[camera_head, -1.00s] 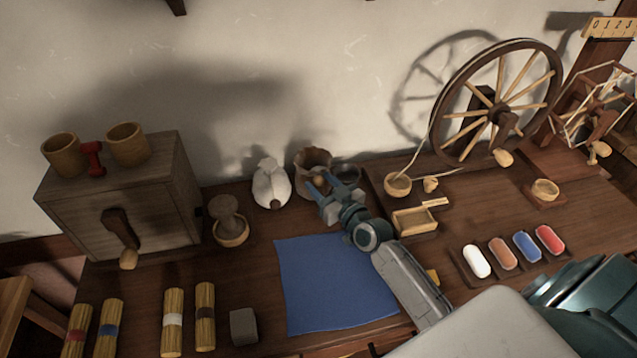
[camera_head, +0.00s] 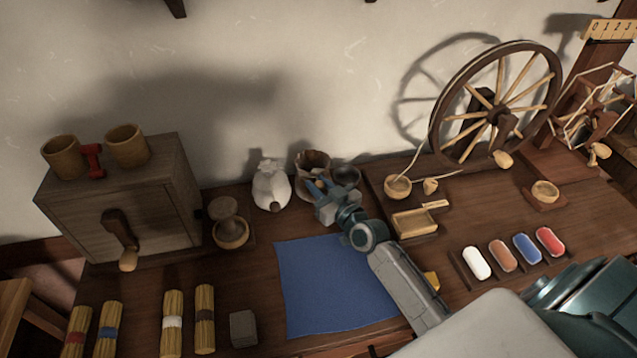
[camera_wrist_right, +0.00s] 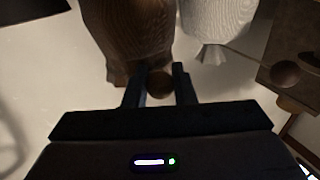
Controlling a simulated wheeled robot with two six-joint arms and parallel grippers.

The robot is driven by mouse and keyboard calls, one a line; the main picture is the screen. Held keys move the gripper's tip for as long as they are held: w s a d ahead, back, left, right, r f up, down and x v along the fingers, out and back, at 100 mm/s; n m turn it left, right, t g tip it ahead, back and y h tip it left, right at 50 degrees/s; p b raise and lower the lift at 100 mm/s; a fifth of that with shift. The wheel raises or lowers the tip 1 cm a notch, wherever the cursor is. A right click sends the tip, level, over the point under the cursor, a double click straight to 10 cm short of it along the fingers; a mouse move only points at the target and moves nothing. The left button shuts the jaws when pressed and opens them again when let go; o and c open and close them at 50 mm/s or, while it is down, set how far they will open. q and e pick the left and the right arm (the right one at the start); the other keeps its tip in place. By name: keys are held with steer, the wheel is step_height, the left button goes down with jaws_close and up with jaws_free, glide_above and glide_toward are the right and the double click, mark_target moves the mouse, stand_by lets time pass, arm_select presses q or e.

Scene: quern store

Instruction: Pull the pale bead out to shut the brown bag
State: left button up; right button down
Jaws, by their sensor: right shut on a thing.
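The brown bag (camera_head: 313,159) stands at the back of the table, its ruffled mouth looking open at the top. The bead (camera_head: 319,184) is at the bag's front, between the fingers of my right gripper (camera_head: 318,188). In the right wrist view the bead (camera_wrist_right: 160,84) shows as a dark round ball between the two fingers (camera_wrist_right: 158,86), with the brown bag (camera_wrist_right: 132,30) just beyond. My right gripper is shut on the bead. The bead's cord cannot be made out. My left gripper is not in view.
A blue cloth (camera_head: 330,285) lies in front. A wooden tray (camera_head: 414,223) and a spinning wheel (camera_head: 499,110) are to the right.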

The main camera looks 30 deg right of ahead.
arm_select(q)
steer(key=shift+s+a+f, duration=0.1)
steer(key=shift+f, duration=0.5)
arm_select(e)
steer(key=s, duration=0.2)
steer(key=s+a, duration=0.1)
steer(key=s, duration=0.1)
steer(key=shift+s, duration=0.2)
steer(key=c, duration=1.2)
jaws_free()
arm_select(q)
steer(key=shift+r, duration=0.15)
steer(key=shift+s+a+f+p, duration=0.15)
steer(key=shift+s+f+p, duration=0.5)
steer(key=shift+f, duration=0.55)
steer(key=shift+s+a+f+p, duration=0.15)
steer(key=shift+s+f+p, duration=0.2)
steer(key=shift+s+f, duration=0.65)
arm_select(e)
steer(key=s+d, duration=0.1)
steer(key=s, duration=0.9)
steer(key=shift+s+d, duration=0.2)
steer(key=shift+s, duration=0.15)
